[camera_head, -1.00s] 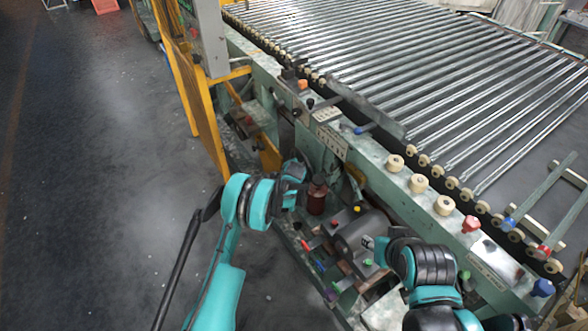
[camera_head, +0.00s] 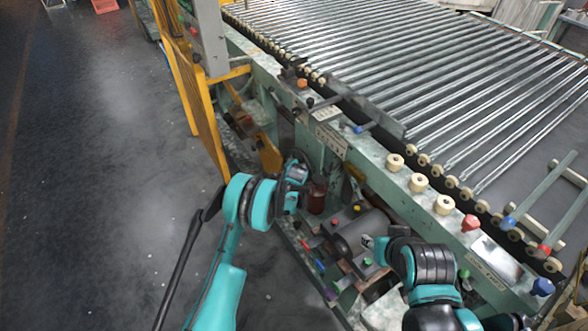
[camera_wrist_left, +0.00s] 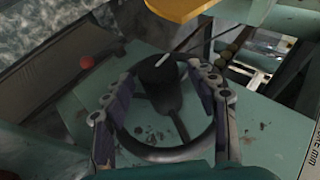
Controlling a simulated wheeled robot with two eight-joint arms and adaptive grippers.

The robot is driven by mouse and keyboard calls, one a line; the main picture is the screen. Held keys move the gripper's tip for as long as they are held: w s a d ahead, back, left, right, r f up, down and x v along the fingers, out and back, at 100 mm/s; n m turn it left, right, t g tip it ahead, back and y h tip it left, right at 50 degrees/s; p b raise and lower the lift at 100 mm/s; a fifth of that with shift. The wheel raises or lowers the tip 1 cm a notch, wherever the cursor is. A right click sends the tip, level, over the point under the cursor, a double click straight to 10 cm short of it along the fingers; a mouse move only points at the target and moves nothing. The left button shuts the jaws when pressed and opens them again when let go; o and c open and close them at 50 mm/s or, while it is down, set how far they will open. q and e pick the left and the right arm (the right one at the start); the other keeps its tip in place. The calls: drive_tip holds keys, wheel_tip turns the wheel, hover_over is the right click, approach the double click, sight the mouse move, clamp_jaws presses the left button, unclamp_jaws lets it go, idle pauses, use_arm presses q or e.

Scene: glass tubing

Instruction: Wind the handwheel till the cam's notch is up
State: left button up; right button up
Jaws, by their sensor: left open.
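In the left wrist view a dark ring-shaped handwheel (camera_wrist_left: 166,155) with a black hub and a white mark on it sits over a green panel. The two fingers of my open left gripper (camera_wrist_left: 160,74) stand on either side of the wheel, close to its rim; I cannot tell whether they touch it. A yellow curved plate (camera_wrist_left: 182,8), perhaps the cam, is cut off at the top; no notch shows on it. In the head view my left gripper (camera_head: 299,172) is beside the machine's green side and hides the wheel. My right gripper (camera_head: 370,243) is by the grey motor; its fingers are unclear.
A yellow guard frame (camera_head: 205,125) stands left of the left gripper. A dark red bottle (camera_head: 317,199) is just right of it. The roller bed (camera_head: 420,60) fills the upper right, with cream knobs (camera_head: 419,184) along its edge. Open floor (camera_head: 110,180) lies to the left.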

use_arm(q)
drive_tip(key=v, duration=1.2)
drive_tip(key=w+a+n+g+h+p, duration=0.2)
drive_tip(key=w+a+g+h+p, duration=0.15)
drive_tip(key=w+g, duration=0.3)
drive_tip(key=shift+t, duration=0.35)
drive_tip(key=b+x, duration=0.3)
drive_tip(key=x, duration=0.5)
drive_tip(key=shift+w+d+f+b, duration=0.2)
drive_tip(key=shift+f+b, duration=0.1)
clamp_jaws()
